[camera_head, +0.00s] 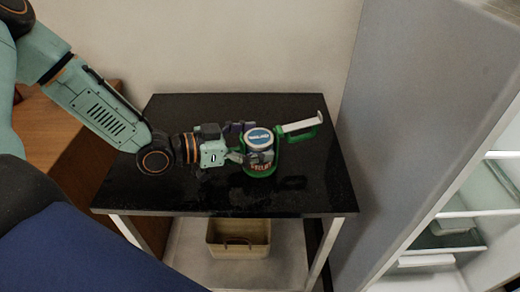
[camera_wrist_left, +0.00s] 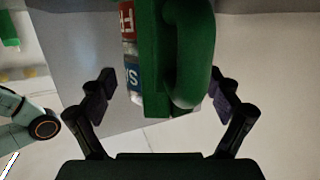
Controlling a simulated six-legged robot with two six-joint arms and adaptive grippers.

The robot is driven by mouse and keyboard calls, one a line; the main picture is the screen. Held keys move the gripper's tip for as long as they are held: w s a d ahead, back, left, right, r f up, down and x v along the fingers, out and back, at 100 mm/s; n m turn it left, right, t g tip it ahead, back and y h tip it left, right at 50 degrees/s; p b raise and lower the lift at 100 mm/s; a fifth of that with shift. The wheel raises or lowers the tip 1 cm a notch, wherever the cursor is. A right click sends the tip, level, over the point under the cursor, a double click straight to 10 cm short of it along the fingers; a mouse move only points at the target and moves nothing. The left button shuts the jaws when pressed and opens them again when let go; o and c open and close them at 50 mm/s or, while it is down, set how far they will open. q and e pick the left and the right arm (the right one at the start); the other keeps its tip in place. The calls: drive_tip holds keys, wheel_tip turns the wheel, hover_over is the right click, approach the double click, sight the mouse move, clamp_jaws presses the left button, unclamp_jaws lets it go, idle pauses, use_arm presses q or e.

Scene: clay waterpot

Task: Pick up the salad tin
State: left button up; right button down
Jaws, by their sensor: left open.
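In the left wrist view, a large green handle (camera_wrist_left: 192,50) and lettered labels (camera_wrist_left: 130,55) appear between the spread fingers (camera_wrist_left: 163,92), touching neither.
The black table (camera_head: 300,195) has free room in front of and left of the tin. A tan basket (camera_head: 238,238) is below. A grey cabinet (camera_head: 420,110) with open shelves stands at right.

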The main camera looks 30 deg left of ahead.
use_arm(q)
drive_tip(key=shift+w+d+f, duration=0.1)
drive_tip(key=shift+w, duration=0.05)
drive_tip(key=shift+d, duration=0.15)
drive_tip(key=c, duration=1.4)
